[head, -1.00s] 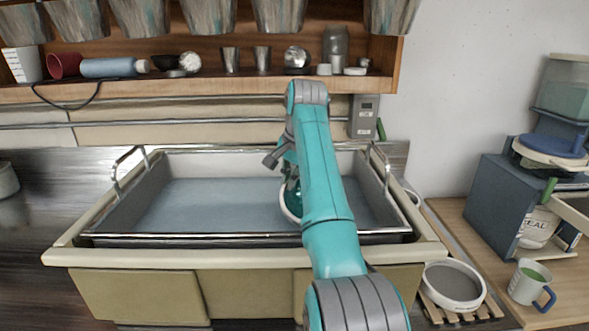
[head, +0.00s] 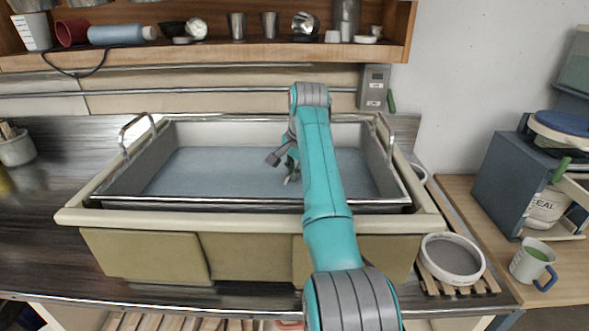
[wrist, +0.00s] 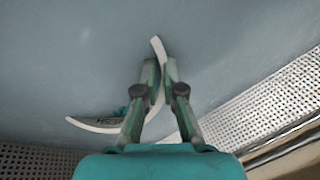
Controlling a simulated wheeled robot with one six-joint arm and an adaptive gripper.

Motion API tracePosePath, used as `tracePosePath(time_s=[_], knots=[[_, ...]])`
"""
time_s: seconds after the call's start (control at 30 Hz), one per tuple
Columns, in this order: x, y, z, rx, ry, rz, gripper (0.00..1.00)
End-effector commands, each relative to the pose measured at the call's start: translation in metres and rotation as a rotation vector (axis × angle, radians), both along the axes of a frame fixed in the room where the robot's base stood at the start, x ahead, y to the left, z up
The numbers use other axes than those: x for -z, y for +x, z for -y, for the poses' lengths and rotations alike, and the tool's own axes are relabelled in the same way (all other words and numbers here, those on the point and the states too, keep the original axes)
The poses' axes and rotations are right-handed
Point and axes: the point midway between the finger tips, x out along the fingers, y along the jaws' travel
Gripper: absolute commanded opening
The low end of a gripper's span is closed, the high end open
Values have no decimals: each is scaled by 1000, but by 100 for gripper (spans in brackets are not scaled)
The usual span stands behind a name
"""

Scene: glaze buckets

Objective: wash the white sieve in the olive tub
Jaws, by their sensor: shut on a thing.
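The olive tub (head: 250,256) has a cream rim and stands in the middle of the head view, with grey-blue liquid (head: 225,172) inside a metal-walled insert. My gripper (wrist: 160,75) is shut on the white rim of the sieve (wrist: 96,125) in the wrist view. Only curved pieces of that rim show; the rest is hidden by the liquid and my fingers. In the head view my gripper (head: 290,178) is low inside the tub, right of its middle, and the held sieve is not visible there.
Another white-rimmed round sieve or dish (head: 452,258) lies on a slatted rack (head: 462,284) right of the tub. A mug (head: 533,262) and a blue-grey box (head: 505,185) stand farther right. A shelf (head: 210,50) with cups runs above the back. Metal handles (head: 137,130) rise at the tub's ends.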

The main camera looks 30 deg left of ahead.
Motion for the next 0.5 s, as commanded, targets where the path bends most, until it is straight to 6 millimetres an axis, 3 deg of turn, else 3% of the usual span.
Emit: tracePosePath(time_s=[0.27, 0.5], knots=[[-1, -1, -2, -1, 0, 0, 0], [-1, -15, -25, -2, 1, 0, 0]])
